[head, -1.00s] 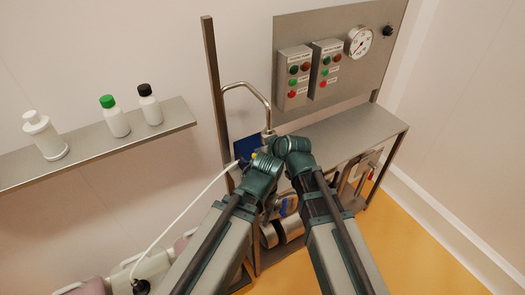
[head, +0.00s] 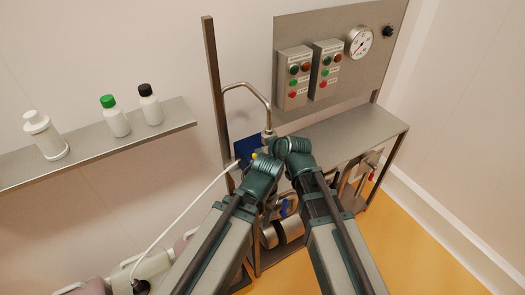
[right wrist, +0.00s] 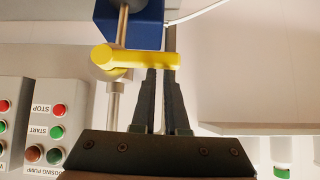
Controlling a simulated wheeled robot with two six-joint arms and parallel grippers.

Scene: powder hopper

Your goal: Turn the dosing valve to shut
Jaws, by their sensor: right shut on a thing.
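The dosing valve's yellow lever (right wrist: 135,58) shows in the right wrist view, lying nearly crosswise to a thin metal pipe (right wrist: 116,100), below a blue block (right wrist: 130,22). My right gripper (right wrist: 161,72) is shut on the lever near its right end. In the head view, only a small yellow bit (head: 254,156) shows beside the blue panel (head: 246,148); my wrists cover the rest. My left arm reaches in to the same spot, but its fingers are hidden.
A bent steel pipe (head: 248,86) rises above the valve. Two button boxes (head: 293,78) and a gauge (head: 359,42) are on the back panel. A white hose (head: 190,205) hangs at left. A wall shelf (head: 90,145) holds bottles. The bench top (head: 355,132) is clear at right.

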